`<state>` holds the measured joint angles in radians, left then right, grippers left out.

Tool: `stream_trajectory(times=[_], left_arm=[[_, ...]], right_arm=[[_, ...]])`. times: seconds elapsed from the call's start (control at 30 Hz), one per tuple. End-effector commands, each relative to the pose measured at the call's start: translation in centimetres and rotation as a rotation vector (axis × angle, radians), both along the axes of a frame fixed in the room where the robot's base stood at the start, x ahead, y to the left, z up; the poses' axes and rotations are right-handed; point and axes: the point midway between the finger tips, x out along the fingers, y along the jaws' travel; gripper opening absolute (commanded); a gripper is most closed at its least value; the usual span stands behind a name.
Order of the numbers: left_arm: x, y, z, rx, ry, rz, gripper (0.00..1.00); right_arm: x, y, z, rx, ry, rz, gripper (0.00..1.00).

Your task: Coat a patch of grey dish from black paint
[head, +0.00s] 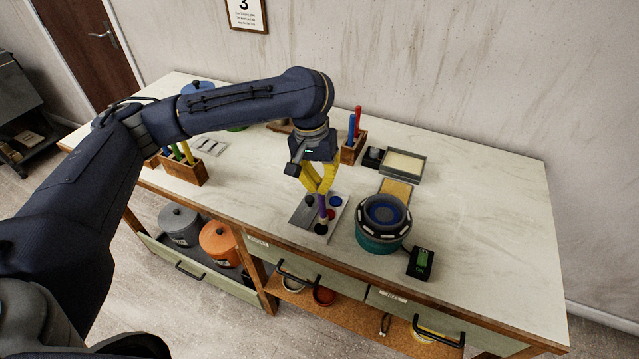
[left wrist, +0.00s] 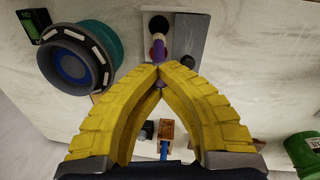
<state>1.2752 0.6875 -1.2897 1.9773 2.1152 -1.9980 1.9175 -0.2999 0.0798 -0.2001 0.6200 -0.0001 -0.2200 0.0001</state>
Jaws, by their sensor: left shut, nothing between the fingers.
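The dark grey dish (head: 385,209), with blue rings on its face, sits on the teal turntable (head: 380,240); it also shows in the left wrist view (left wrist: 75,66). Left of it lies a paint palette (head: 297,216) with several round wells. A purple-handled brush (head: 323,208) points down at the black paint (head: 320,228) near the palette's front; whether it touches is unclear. My left gripper (head: 319,191) is above the palette, its yellow fingers shut with tips meeting at the purple handle (left wrist: 158,50). A firm grip on it cannot be made out. My right gripper is not in view.
A small black device with a green display (head: 420,263) stands in front of the turntable. A yellow sponge (head: 396,190) and a shallow tray (head: 403,163) lie behind it. A wooden tool holder (head: 352,148) stands behind the palette. The table's right side is clear.

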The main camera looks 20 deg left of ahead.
Motion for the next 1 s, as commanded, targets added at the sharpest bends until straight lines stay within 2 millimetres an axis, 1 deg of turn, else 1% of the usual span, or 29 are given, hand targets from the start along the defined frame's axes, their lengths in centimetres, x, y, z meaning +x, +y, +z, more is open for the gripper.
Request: stream_trajectory(times=[1.0], left_arm=[[0.00, 0.02, -1.05, 0.000, 0.001, 0.001, 0.00]], right_arm=[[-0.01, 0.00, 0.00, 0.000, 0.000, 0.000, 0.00]])
